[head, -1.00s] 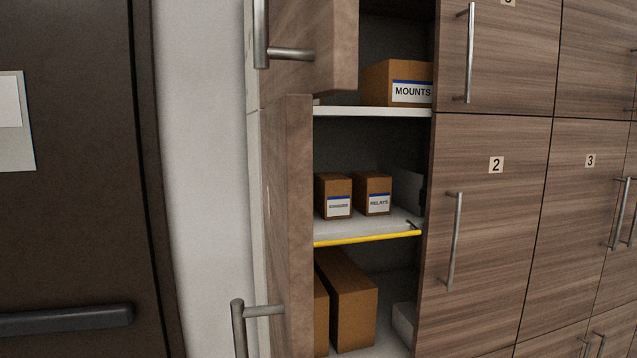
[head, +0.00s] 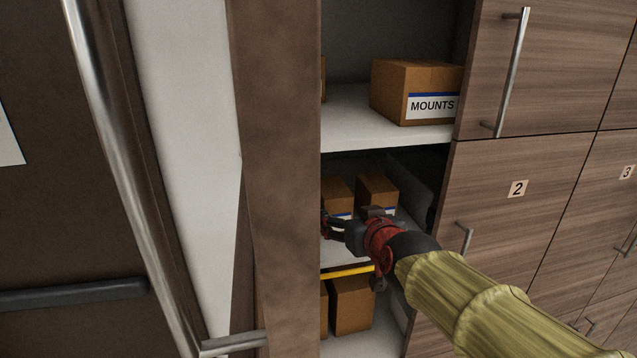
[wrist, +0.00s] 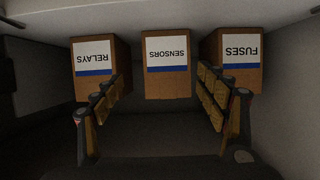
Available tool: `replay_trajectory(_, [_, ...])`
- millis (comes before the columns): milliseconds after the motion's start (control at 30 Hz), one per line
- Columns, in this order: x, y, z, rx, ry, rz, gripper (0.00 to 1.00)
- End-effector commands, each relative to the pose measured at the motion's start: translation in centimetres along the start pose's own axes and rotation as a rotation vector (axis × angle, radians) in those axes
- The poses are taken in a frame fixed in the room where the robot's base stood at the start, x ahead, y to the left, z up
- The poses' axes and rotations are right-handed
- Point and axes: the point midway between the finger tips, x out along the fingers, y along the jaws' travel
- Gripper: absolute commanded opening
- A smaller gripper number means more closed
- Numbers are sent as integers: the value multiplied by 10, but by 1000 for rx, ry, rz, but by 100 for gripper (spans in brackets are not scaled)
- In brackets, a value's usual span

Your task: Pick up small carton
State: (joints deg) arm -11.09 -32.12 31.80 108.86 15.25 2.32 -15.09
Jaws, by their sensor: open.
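Three small brown cartons with white and blue labels stand side by side on the middle shelf. In the wrist view, which is upside down, they are RELAYS (wrist: 94,82) at left, SENSORS (wrist: 167,80) in the middle and FUSES (wrist: 238,84) at right. In the head view the SENSORS carton (head: 338,188) and the RELAYS carton (head: 377,188) show, their labels partly hidden by my arm; FUSES is hidden. My gripper (wrist: 160,88) is open and empty, its fingers spread to either side of the SENSORS carton's line. I cannot tell whether they touch any carton.
The shelf has a yellow front edge (head: 347,272). A MOUNTS box (head: 415,92) is on the shelf above, and larger brown boxes (head: 352,305) stand below. An open cabinet door (head: 278,160) borders the left; closed door 2 (head: 518,205) borders the right.

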Motion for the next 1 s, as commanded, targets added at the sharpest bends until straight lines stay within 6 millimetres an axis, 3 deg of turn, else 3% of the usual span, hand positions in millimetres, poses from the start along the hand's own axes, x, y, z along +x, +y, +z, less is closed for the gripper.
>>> replay_trajectory(33, [6,-3,-11,-2,25,-1,74])
replay_trajectory(167, [16,-5,-21,-5,61,4,74])
replay_trajectory(800, [87,-6,-30,-5,62,5,74])
replay_trajectory(1000, [92,-6,-30,-5,63,5,74])
